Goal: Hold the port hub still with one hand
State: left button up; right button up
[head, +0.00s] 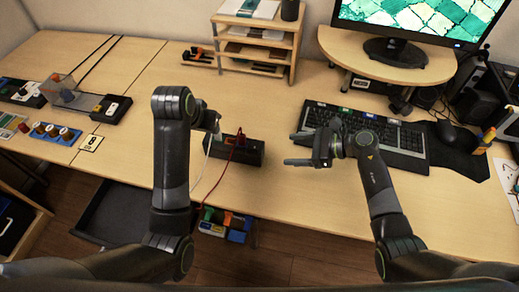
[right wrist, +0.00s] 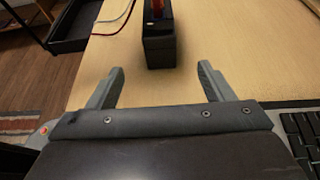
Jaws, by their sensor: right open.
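The port hub is a long black box (head: 248,152) on the table, in the middle of the head view. A red lead rises from its top. My right gripper (head: 288,149) is open and empty, to the right of the hub and apart from it, its fingers pointing at the hub's right end. In the right wrist view the hub's near end (right wrist: 159,50) lies just beyond and between the two open fingertips (right wrist: 160,68). My left gripper (head: 214,126) is at the hub's left end, beside a white lead; its fingers are too small and partly hidden to read.
A keyboard (head: 400,150) lies under and right of my right gripper, with a mouse (head: 452,134) beyond it. A wooden shelf (head: 262,40) and a monitor stand (head: 345,48) stand at the back. Bare table lies in front of the hub.

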aim_at(218, 136)
jog(key=x, duration=1.3)
jog(key=shift+a+f, duration=0.1)
pick_arm(q)
jog(key=shift+o, duration=0.3)
pick_arm(e)
jog(key=c, duration=1.2)
pick_arm(q)
jog(key=shift+o, duration=0.7)
jog(key=shift+r, duration=0.1)
pick_arm(e)
jog(key=shift+o, duration=0.2)
pick_arm(q)
jog(key=shift+g, duration=0.7)
jog(key=x, duration=0.3)
jog(key=w+x, duration=0.1)
jog(key=x, duration=0.2)
jog(key=w+x, duration=0.1)
jog(key=x, duration=0.3)
jog(key=shift+r, duration=0.45)
